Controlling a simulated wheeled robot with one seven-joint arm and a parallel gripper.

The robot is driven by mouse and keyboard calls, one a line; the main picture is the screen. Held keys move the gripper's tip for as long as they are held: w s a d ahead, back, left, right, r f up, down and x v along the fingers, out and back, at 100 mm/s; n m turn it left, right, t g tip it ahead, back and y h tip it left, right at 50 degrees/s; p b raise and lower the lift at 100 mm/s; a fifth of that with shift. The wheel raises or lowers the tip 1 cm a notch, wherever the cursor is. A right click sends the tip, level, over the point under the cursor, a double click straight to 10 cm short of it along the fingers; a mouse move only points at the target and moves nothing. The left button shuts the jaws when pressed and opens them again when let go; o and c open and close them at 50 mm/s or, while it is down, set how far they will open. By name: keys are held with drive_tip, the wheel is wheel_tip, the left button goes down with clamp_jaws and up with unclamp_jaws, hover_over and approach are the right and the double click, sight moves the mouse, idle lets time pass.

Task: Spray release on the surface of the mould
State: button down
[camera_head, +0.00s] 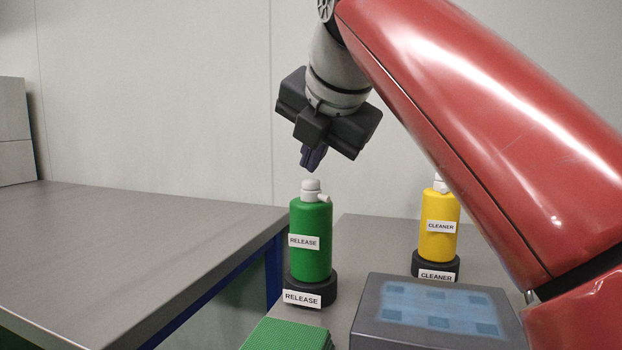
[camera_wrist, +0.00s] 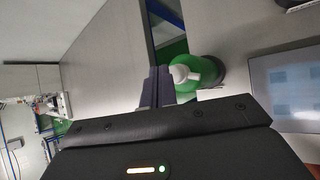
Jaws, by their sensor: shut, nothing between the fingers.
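The green RELEASE bottle (camera_head: 311,240) stands upright in a dark round holder labelled RELEASE (camera_head: 322,290), with a white spray head on top. My gripper (camera_head: 313,160) is shut and empty above the bottle's head, apart from it in the head view. In the wrist view, my gripper's fingers (camera_wrist: 158,86) show beside the white head of the green bottle (camera_wrist: 208,70). The mould may be the grey block (camera_head: 440,318) with a bluish top and several darker rectangles, at the front right; it also shows in the wrist view (camera_wrist: 290,88).
A yellow CLEANER bottle (camera_head: 439,228) stands in its own dark holder (camera_head: 436,267) to the right. A green textured pad (camera_head: 287,335) lies at the front. A grey table (camera_head: 130,250) on the left is bare, with a gap between it and the right-hand bench.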

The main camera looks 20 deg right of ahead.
sight(313, 182)
drive_tip(key=shift+f, duration=0.15)
drive_tip(key=shift+f, duration=0.25)
drive_tip(key=shift+f+b, duration=0.15)
drive_tip(key=shift+b, duration=0.15)
idle(0.4)
drive_tip(key=shift+r+p, duration=0.65)
drive_tip(key=shift+p, duration=0.2)
wheel_tip(313, 182, up, 2)
drive_tip(key=p, duration=0.2)
drive_tip(key=shift+r+p, duration=0.15)
drive_tip(key=shift+p, duration=0.15)
drive_tip(key=shift+r, duration=1.8)
